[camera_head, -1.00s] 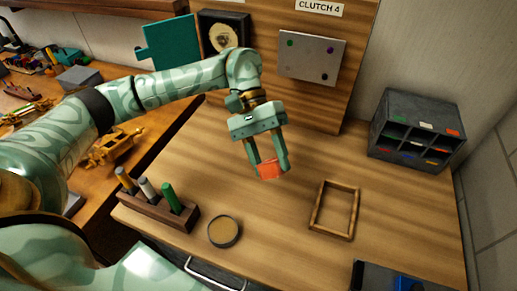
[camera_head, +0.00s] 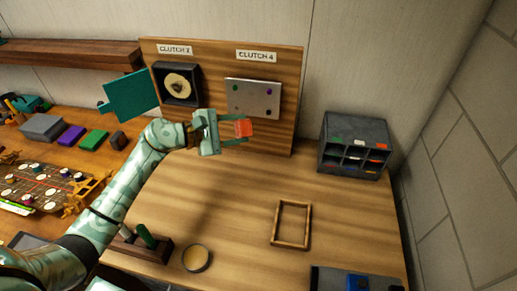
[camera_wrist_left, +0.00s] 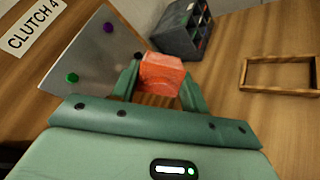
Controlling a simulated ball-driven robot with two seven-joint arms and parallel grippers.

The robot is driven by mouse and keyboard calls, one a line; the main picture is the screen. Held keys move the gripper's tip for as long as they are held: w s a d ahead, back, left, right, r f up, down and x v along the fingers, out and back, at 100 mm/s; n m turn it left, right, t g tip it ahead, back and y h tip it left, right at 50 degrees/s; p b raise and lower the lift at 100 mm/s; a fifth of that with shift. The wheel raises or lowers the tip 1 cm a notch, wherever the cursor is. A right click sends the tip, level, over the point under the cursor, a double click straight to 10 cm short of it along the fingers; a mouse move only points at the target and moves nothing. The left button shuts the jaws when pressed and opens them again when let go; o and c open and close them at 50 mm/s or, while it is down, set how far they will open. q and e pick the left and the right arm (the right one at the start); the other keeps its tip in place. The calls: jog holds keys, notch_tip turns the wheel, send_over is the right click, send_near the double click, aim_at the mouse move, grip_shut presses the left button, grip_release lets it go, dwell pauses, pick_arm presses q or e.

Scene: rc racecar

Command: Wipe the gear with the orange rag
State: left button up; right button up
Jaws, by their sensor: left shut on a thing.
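My left gripper (camera_head: 238,133) is shut on the orange rag (camera_head: 243,128), a small folded block held between the fingertips. The rag also shows in the left wrist view (camera_wrist_left: 162,74). The gripper is in front of the upright wooden board, just below the grey plate labelled CLUTCH 4. The gear (camera_head: 178,85) is a pale round piece inside a dark open box under the CLUTCH 2-like label, at the board's left. The gripper is to the right of and below the gear, apart from it. My right gripper is not in view.
A teal panel (camera_head: 130,97) stands open left of the gear box. The grey plate (camera_head: 253,99) has coloured knobs. A wooden frame (camera_head: 275,224), a round tin (camera_head: 196,257), a marker holder (camera_head: 158,248) and a dark cubby (camera_head: 353,146) are on the table. The table's middle is clear.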

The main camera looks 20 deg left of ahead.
pick_arm(q)
jog(key=a+r+n+t+y+p, duration=0.1)
jog(key=a+n+t+y, duration=0.6)
jog(key=a, duration=1.8)
jog(key=r+n+y, duration=0.1)
jog(key=n+y, duration=0.2)
jog(key=y, duration=0.3)
jog(key=shift+s+a, duration=0.15)
jog(key=shift+a, duration=0.15)
jog(key=w, duration=0.2)
jog(key=w+b, duration=0.1)
jog(key=shift+w+a, duration=0.2)
jog(key=shift+w, duration=0.2)
jog(key=shift+w+r+b, duration=0.1)
jog(key=shift+w+b, duration=0.3)
jog(key=shift+w, duration=0.2)
jog(key=shift+w+a, duration=0.1)
jog(key=shift+w, duration=0.25)
